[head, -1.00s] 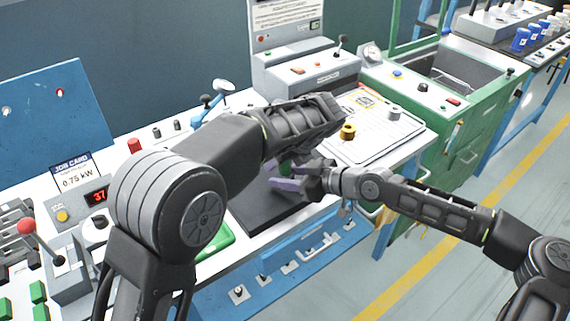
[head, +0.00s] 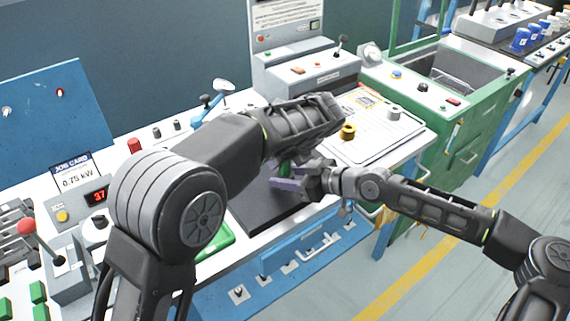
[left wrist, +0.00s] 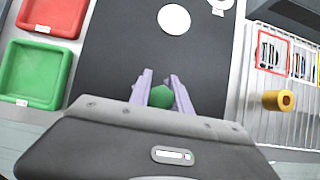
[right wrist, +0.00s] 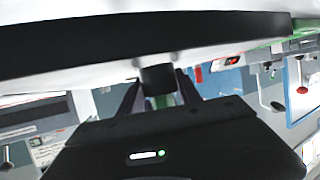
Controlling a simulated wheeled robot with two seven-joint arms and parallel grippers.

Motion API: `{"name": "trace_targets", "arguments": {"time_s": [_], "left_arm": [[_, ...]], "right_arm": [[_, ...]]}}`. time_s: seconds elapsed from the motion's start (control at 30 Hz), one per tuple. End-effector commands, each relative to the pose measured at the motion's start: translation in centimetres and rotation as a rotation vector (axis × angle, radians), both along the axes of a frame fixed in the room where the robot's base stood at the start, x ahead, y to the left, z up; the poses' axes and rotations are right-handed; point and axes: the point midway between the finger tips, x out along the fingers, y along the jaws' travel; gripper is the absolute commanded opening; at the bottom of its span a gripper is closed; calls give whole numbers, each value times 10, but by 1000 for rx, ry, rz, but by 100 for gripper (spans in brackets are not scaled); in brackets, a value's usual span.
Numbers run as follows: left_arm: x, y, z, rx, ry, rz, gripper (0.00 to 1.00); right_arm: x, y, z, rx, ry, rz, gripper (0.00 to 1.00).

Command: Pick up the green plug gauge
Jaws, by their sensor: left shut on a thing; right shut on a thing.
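The green plug gauge (head: 286,169) is held above the dark mat (head: 262,211), between my two grippers, and is partly hidden by them in the head view. In the left wrist view the purple fingers of my left gripper (left wrist: 160,90) are shut on the gauge, whose green end (left wrist: 161,97) shows between them. My right gripper (head: 290,185) reaches in from the right, its purple fingers shut on the same gauge. In the right wrist view a dark end and a green part (right wrist: 160,101) show between the fingers.
A brass ring piece (head: 347,132) and a grey one (head: 393,114) stand on the white board at right. Green and red trays (left wrist: 33,73) lie left of the mat in the left wrist view. A red-knobbed lever (head: 26,228) stands at far left.

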Motion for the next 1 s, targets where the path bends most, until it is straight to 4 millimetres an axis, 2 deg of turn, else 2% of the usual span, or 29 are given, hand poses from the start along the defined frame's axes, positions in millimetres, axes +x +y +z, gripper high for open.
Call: {"name": "trace_targets", "arguments": {"time_s": [0.07, 0.6, 0.77, 1.0], "left_arm": [[0, 0, 0, 0, 0, 0, 0], [0, 0, 5, -1, -2, 0, 0], [1, 0, 23, -2, -3, 0, 0], [1, 0, 70, -3, -3, 1, 0]], "right_arm": [[0, 0, 0, 0, 0, 0, 0], [0, 0, 0, 0, 0, 0, 0], [0, 0, 0, 0, 0, 0, 0], [0, 0, 0, 0, 0, 0, 0]]}}
